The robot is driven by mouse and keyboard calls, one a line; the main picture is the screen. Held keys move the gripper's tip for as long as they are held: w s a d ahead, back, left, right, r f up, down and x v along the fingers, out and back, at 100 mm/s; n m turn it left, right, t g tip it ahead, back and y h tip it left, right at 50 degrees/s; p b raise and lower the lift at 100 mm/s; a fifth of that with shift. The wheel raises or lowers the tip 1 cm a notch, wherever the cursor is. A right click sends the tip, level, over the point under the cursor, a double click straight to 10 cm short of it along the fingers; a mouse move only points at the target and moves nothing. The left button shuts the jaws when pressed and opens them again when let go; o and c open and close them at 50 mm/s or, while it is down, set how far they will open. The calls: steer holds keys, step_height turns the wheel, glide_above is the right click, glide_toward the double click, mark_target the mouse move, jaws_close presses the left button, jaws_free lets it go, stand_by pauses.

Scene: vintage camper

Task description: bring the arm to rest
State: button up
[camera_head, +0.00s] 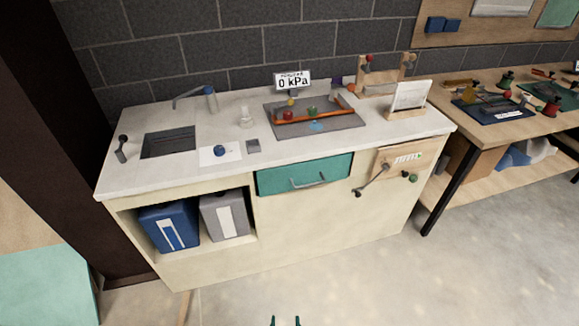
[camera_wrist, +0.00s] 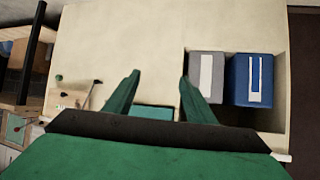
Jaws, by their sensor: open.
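My gripper (camera_head: 285,321) shows only as two green fingertips at the bottom edge of the head view. In the wrist view my gripper (camera_wrist: 158,88) has its two green fingers well apart, with nothing between them. It is open and empty, in front of the cream counter unit (camera_head: 330,219), and touches nothing that I can see. The wrist picture is upside down compared with the head view. The rest of my arm is out of the head view.
The counter has a teal drawer (camera_head: 290,180), a sink (camera_head: 168,142) and a gauge sign (camera_head: 293,79). A blue box (camera_head: 170,226) and a grey box (camera_head: 225,215) stand in its open shelf. A wooden workbench (camera_head: 470,130) stands at right. The floor (camera_head: 400,285) in front is clear.

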steer(key=s+d+r+t, duration=0.1)
steer(key=s+r+t, duration=0.2)
steer(key=s+r, duration=1.6)
step_height(320, 180, up, 2)
steer(key=shift+s+r+t, duration=0.15)
steer(key=shift+s+t, duration=0.2)
steer(key=shift+t, duration=0.05)
steer(key=shift+d, duration=0.15)
steer(key=shift+c, duration=0.3)
